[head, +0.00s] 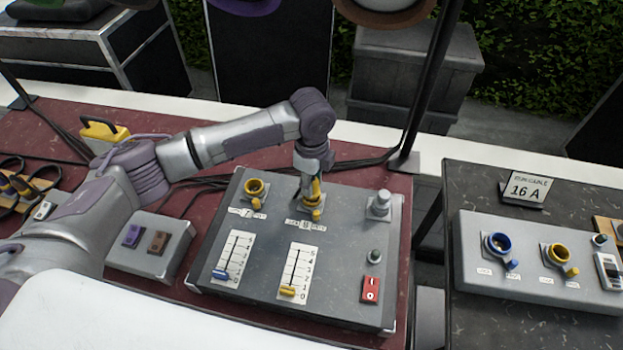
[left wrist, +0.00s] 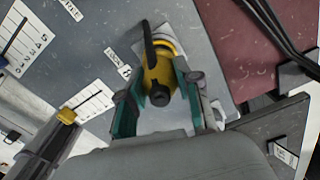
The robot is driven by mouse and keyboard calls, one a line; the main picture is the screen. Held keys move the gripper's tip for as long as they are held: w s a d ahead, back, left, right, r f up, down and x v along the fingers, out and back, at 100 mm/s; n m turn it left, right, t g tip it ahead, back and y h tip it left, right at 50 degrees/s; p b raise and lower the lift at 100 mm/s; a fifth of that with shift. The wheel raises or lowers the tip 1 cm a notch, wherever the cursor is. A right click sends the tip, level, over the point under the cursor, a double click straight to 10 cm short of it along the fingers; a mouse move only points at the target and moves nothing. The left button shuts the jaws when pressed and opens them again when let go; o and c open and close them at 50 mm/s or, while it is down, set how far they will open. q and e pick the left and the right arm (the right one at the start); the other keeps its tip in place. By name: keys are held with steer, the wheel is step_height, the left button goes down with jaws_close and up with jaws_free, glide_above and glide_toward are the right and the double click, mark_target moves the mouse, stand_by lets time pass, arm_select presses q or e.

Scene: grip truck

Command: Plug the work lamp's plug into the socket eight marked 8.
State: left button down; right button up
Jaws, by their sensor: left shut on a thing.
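My left gripper (head: 314,178) points down over the socket marked 8 (head: 312,213) on the grey sloped panel (head: 220,262). In the left wrist view the green fingers of the left gripper (left wrist: 162,98) are shut on a yellow plug (left wrist: 157,72), one finger on each side. The plug is at the yellow ring of socket 8 (left wrist: 167,46). How deep it sits in the socket is hidden by the plug and fingers. A black piece shows across the ring. My right gripper is not in view.
Yellow socket 7 (head: 255,187) is left of socket 8. Below are two sliders (head: 232,257) and a red switch (head: 371,289). A yellow item with a black handle (head: 104,131) stands behind my left arm. A second socket box (head: 540,265) is on the right table.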

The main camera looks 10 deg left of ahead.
arm_select(q)
steer(key=shift+f, duration=0.85)
steer(key=c, duration=0.7)
jaws_free()
steer(key=o, duration=0.3)
steer(key=shift+r, duration=0.15)
steer(key=shift+r+p, duration=2.4)
steer(key=shift+p, duration=0.1)
steer(key=shift+s+f, duration=0.1)
